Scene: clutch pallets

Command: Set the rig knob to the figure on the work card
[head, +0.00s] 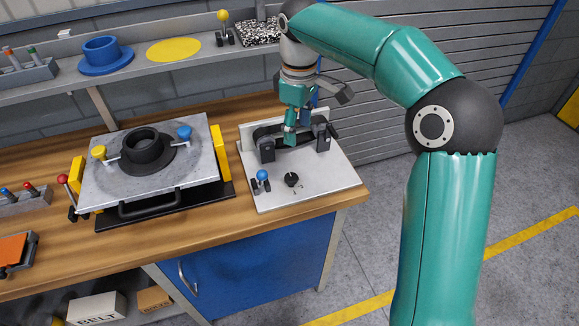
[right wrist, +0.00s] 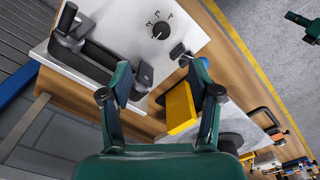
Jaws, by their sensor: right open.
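The rig is a pale plate (head: 325,182) on the right end of the bench. My right gripper (head: 292,132) is over the rig's black handle (head: 270,142), behind the knob. In the right wrist view its jaws (right wrist: 162,85) are apart and empty, with the knob beyond them. A teal and dark piece (right wrist: 303,24) looks like part of my left arm; its jaws cannot be made out. I cannot identify a work card.
A blue-ball lever (head: 262,176) stands left of the knob. Left of the rig, a grey pallet (head: 105,185) carries a black clutch hub (head: 143,146) between yellow blocks. A shelf (head: 130,70) behind holds a blue flanged part (head: 103,54) and a yellow disc (head: 174,50).

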